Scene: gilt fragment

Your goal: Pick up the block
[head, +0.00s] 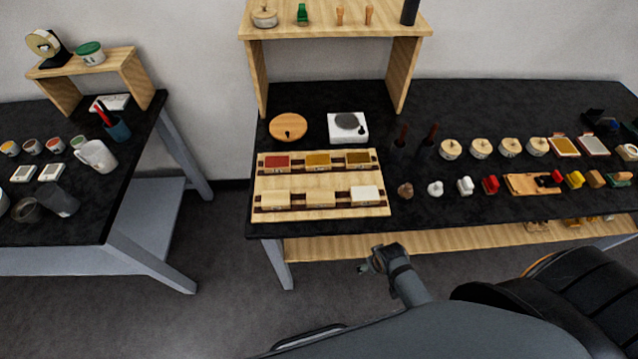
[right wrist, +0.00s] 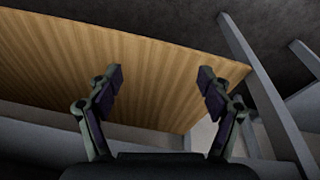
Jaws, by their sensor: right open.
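Several blocks sit in two rows on a wooden tray (head: 325,179) at the left end of the long black table in the head view. The back row has a red-topped block (head: 277,162) and two ochre-topped ones, including the middle block (head: 318,160). The front row has pale wooden blocks (head: 320,197) and a white block (head: 365,195). I cannot tell which one is meant. My right gripper (head: 369,264) is in front of the table edge, apart from the tray. In the right wrist view my right gripper (right wrist: 160,75) is open and empty. My left gripper is out of view.
A wooden shelf (head: 330,29) stands behind the tray. A round wooden disc (head: 288,127) and a white device (head: 347,128) lie behind it. Small lumps and lidded pots (head: 480,148) line the table to the right. A low wooden board (head: 330,248) runs beneath the table.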

